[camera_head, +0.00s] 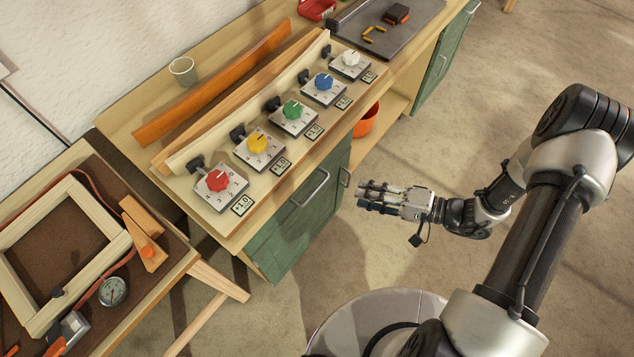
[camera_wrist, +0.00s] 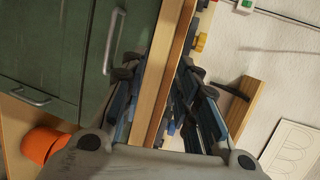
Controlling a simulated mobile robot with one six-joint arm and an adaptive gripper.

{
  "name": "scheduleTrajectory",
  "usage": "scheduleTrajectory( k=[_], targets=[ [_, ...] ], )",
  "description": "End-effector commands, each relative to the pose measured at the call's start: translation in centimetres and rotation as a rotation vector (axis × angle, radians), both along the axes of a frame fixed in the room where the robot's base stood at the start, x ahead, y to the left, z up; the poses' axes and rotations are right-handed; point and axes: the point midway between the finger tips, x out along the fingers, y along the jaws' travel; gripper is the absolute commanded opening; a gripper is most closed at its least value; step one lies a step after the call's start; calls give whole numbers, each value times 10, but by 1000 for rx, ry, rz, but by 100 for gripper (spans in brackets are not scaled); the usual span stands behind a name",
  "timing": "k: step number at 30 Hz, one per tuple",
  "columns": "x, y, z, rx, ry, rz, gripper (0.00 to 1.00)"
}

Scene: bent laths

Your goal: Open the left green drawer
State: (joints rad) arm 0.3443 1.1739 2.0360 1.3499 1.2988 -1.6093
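The left green drawer (camera_head: 285,213) sits under the worktop in the head view, its front looking closed and flush. Its metal bar handle (camera_head: 310,188) runs along the front. In the wrist view, turned sideways, the drawer front (camera_wrist: 125,18) and its handle (camera_wrist: 113,40) show at the upper left, beside the left finger. My gripper (camera_head: 362,196) is to the right of the handle, in front of the unit and apart from it, fingers pointing left. Its fingers (camera_wrist: 163,85) are spread with nothing held; the worktop edge shows beyond the gap.
A green door with another handle (camera_wrist: 30,97) lies below the drawer. An orange bucket (camera_head: 366,121) stands on the open shelf to the right. Several coloured knobs on plates line the worktop (camera_head: 226,228). A second green unit (camera_head: 440,65) is farther right. The floor around my gripper is clear.

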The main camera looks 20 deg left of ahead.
Motion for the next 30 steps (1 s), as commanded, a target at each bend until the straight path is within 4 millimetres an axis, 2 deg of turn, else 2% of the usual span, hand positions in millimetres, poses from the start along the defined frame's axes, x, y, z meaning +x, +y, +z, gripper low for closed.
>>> scheduleTrajectory(
  k=[1,3,6,9,13,17,30],
  targets=[
    [-3,-1,-23,23,6,-51,29],
    [-4,-1,-49,41,-6,-118,29],
    [-8,-3,-80,48,-22,-196,29],
    [-13,-4,-100,47,-34,-247,29],
    [-15,-3,-113,42,-42,-277,29],
    [-12,7,-118,41,-44,-279,29],
    [19,86,-136,41,-46,-271,29]
  ],
)
